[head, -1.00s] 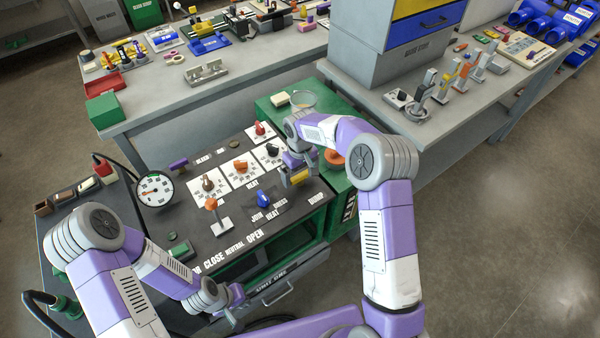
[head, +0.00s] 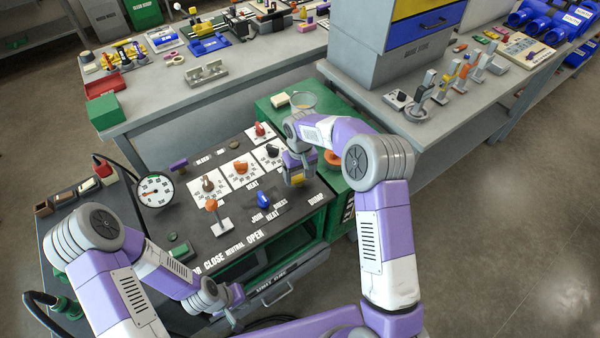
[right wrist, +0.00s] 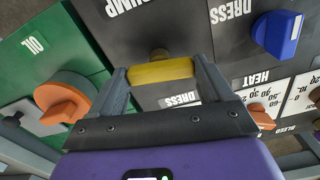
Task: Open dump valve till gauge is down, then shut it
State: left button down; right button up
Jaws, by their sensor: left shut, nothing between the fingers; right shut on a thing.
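The yellow dump valve handle (right wrist: 160,72) is between the fingers of my right gripper (right wrist: 163,80) in the right wrist view, beside the DUMP label. My right gripper (head: 298,178) is shut on it at the panel's right side in the head view, hiding most of the handle. The round white gauge (head: 154,190) stands at the panel's left edge. Its reddish needle points to the left, but the scale is too small to read. My left gripper (head: 230,296) is shut and empty, low in front of the cart, its fingertips hard to make out.
An orange knob (right wrist: 65,103) is on the green OIL box (right wrist: 40,50). Benches stand behind and to the right.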

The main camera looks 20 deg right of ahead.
aim_at(300, 175)
jog(key=m, duration=0.3)
jog(key=shift+r+m, duration=0.15)
jog(key=shift+m, duration=0.15)
jog(key=m+p, duration=0.1)
jog(key=m, duration=0.2)
jog(key=shift+m, duration=0.3)
jog(key=m+p, duration=0.1)
jog(key=m, duration=0.2)
jog(key=shift+m, duration=0.3)
jog(key=shift+w+m+p, duration=0.1)
jog(key=shift+m+p, duration=0.5)
jog(key=shift+m, duration=1.3)
jog(key=o, duration=1)
jog(key=shift+c, duration=0.2)
jog(key=shift+r+p, duration=0.6)
jog(key=shift+r, duration=3.15)
jog(key=shift+c, duration=0.2)
